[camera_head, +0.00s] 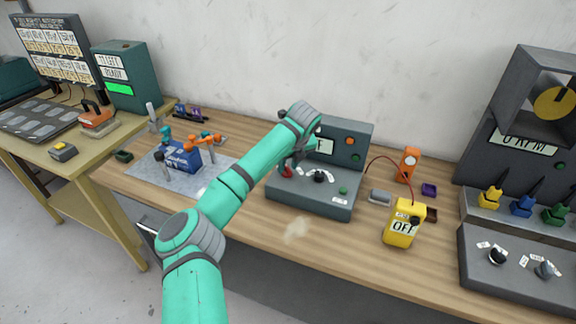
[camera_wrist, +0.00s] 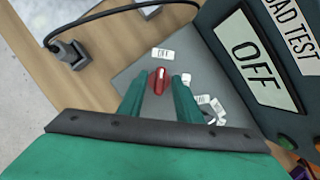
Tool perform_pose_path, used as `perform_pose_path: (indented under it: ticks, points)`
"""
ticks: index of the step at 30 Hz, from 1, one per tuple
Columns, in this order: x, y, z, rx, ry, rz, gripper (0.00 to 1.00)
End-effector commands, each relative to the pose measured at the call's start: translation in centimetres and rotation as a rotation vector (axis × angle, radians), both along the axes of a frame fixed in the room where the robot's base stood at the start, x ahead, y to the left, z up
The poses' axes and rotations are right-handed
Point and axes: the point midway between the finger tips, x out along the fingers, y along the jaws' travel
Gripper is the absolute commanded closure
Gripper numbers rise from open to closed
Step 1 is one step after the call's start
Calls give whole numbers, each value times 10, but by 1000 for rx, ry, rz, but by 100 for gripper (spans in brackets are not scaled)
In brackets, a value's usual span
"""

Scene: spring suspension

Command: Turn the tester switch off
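The tester (camera_head: 310,203) is a dark grey-green console with a sloped front panel, mid-table in the head view. Its red switch knob (camera_wrist: 159,80) shows in the wrist view, with the white mark toward the "OFF" label (camera_wrist: 163,54). A second small label (camera_wrist: 187,79) is right of the knob. The tester display (camera_wrist: 257,62) reads "OFF" under "LOAD TEST". My gripper (camera_wrist: 158,92) is open, its two green fingers on either side of the knob with small gaps visible. In the head view my arm partly covers the tester's left side, with the red knob (camera_head: 286,171) just below the gripper.
A yellow meter (camera_head: 403,224) reading "OFF" and an orange device (camera_head: 409,164) with a red cable stand right of the tester. A black cable and clamp (camera_wrist: 69,54) lie beside the tester.

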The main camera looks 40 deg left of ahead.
Motion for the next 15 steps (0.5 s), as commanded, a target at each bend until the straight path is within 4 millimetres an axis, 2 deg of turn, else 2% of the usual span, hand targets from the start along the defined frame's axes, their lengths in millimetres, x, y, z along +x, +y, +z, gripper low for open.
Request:
perform_pose_path:
  ticks: [5, 15]
  points:
    - [-2, -5, 15, 0, -2, -2, 69]
    - [-15, -25, 72, 1, -1, -1, 69]
